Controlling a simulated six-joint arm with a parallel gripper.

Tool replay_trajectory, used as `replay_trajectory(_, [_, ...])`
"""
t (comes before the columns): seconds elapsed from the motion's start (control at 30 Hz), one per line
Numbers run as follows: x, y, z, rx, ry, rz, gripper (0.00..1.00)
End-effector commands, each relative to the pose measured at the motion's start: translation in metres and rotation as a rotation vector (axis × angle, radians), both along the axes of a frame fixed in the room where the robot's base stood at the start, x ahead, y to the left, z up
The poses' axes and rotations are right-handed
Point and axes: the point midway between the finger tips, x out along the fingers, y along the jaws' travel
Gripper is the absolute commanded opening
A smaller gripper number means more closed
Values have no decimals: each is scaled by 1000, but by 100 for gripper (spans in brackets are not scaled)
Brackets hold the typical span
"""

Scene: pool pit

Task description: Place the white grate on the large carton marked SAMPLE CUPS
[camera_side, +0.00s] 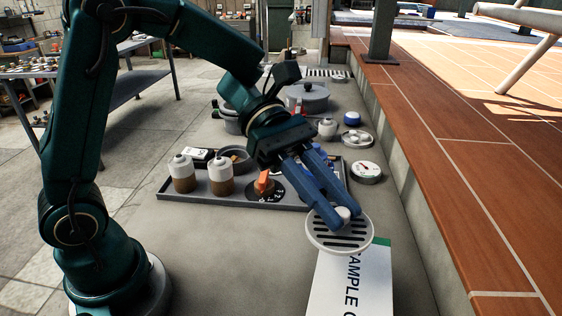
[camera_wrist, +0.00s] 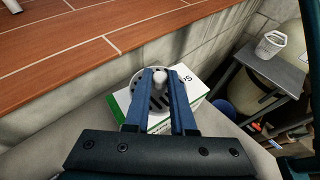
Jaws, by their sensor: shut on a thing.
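The white grate (camera_side: 340,235) is a round slotted disc with a knob in its middle. My gripper (camera_side: 342,216) is shut on that knob, and the blue fingers reach down to it. The large carton (camera_side: 345,285) is white with a green edge, and part of its black lettering shows. In the side view the grate overlaps the carton's far end; I cannot tell whether it touches the top. In the wrist view the grate (camera_wrist: 158,104) shows between and beyond the fingers (camera_wrist: 160,78), in front of the carton (camera_wrist: 192,88).
A grey tray (camera_side: 300,205) with two brown-and-white jars (camera_side: 221,178) and an orange-handled switch (camera_side: 264,185) lies behind the gripper. A raised wooden ledge (camera_side: 480,190) runs along the right.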

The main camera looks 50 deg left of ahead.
Motion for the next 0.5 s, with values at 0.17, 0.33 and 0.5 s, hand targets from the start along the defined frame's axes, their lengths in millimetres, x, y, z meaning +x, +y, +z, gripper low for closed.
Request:
replay_trajectory(0.17, [-8,-32,-20,-1,3,-5,0])
replay_trajectory(0.33, [-9,-43,-28,0,2,1,0])
replay_trajectory(0.5, [-9,-43,-48,1,9,4,0])
